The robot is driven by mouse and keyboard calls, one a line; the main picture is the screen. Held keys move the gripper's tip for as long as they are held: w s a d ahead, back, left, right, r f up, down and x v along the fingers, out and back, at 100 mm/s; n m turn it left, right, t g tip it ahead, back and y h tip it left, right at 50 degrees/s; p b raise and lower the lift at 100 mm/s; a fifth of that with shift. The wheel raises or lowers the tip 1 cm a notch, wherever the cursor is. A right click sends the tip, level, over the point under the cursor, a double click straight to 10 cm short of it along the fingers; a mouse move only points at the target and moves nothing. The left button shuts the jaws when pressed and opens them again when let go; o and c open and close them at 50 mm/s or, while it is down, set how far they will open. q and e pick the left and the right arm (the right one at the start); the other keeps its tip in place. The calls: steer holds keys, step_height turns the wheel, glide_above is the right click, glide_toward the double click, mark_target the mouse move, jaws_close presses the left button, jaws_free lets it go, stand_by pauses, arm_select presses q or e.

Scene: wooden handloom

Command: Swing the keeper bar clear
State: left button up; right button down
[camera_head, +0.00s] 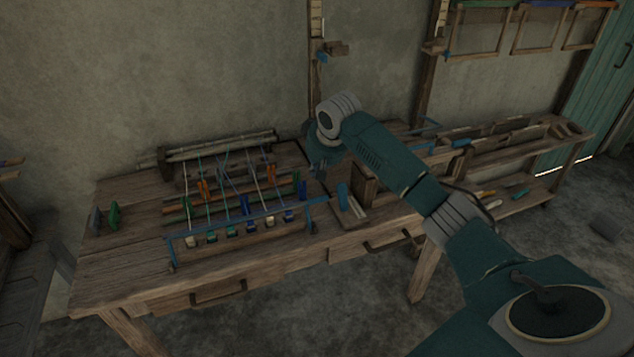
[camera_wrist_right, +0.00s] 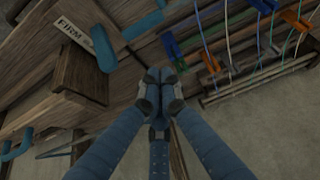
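The blue bar (camera_head: 250,217), which looks like the keeper bar, runs across the front of the small loom on the bench, in front of the hanging coloured weights. A short blue piece, likely its right end (camera_wrist_right: 143,25), shows at the top of the right wrist view. My right gripper (camera_head: 322,170) is above the bench at the loom's right side, behind the bar's right end and apart from it. In the wrist view its fingertips (camera_wrist_right: 161,90) are together with nothing visible between them. My left gripper is not in view.
A wooden block with a label (camera_wrist_right: 72,28) and a blue handle (camera_head: 342,196) stands right of the loom. Wooden boxes (camera_head: 364,178) sit beside my right arm. Green and grey pieces (camera_head: 114,216) lie at the bench's left. Bare bench top (camera_head: 130,255) lies front left.

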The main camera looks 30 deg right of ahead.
steer(key=x, duration=0.9)
steer(key=shift+f+p, duration=0.1)
steer(key=shift+p, duration=0.3)
steer(key=shift+s+p, duration=0.2)
steer(key=shift+p, duration=0.15)
steer(key=s+p, duration=0.2)
steer(key=s, duration=0.1)
steer(key=shift+s+a+r, duration=0.2)
steer(key=shift+a+r, duration=0.05)
steer(key=shift+a, duration=0.15)
